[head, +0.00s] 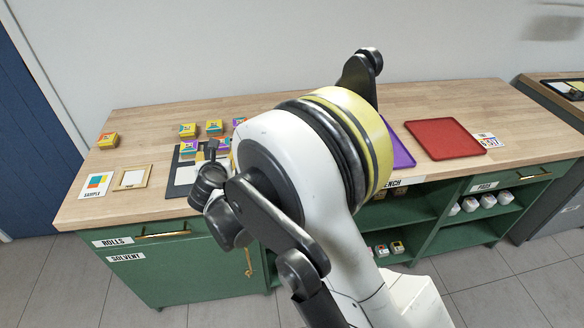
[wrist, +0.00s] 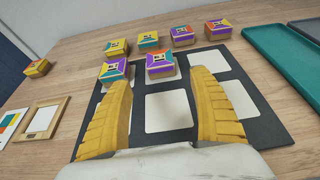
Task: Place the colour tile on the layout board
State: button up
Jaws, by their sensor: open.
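The layout board (wrist: 217,142) is a dark panel with white square cells on the wooden bench. A colour tile with purple and orange on top (wrist: 160,67) sits at the board's back middle, just beyond my fingertips. Another tile, purple and teal (wrist: 112,73), sits at its back left, near my left fingertip. The back right cell (wrist: 209,62) and the cell between my fingers (wrist: 168,112) are empty. My gripper (wrist: 160,80) is open over the board, its yellow fingers apart with nothing between them. In the head view my arm hides much of the board (head: 172,168).
Several more tiles stand in a row behind the board, one of them yellow and teal (wrist: 147,42). A lone tile (wrist: 36,68) is at the left. A sample card (head: 96,185) and an empty frame (head: 133,178) lie front left. A teal tray (wrist: 282,58) and a red tray (head: 442,139) are to the right.

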jog(key=w+d+r+n+t+y, duration=0.1)
jog(key=w+d+r+n, duration=0.15)
jog(key=r, duration=0.45)
jog(key=w+d+r+n+t, duration=0.1)
jog(key=d+r+n+t, duration=0.2)
jog(key=r, duration=0.5)
jog(key=s+d+r+n+g+y, duration=0.1)
jog(key=s+d+r+n+y, duration=0.4)
jog(key=d+r+n, duration=0.7)
jog(key=s+d+f+n+g+h, duration=0.3)
jog(key=s+d+f+n, duration=0.2)
jog(key=s+d, duration=0.4)
jog(key=s+d+f+n+g+h, duration=0.3)
jog(key=s+d+f+n, duration=0.2)
jog(key=s+d, duration=0.4)
jog(key=s+d+f+n+g+h, duration=0.3)
jog(key=s+d+f+n, duration=0.2)
jog(key=s+d, duration=0.4)
jog(key=shift+s+f+n, duration=0.35)
jog(key=shift+s+f, duration=0.2)
jog(key=shift+s, duration=0.25)
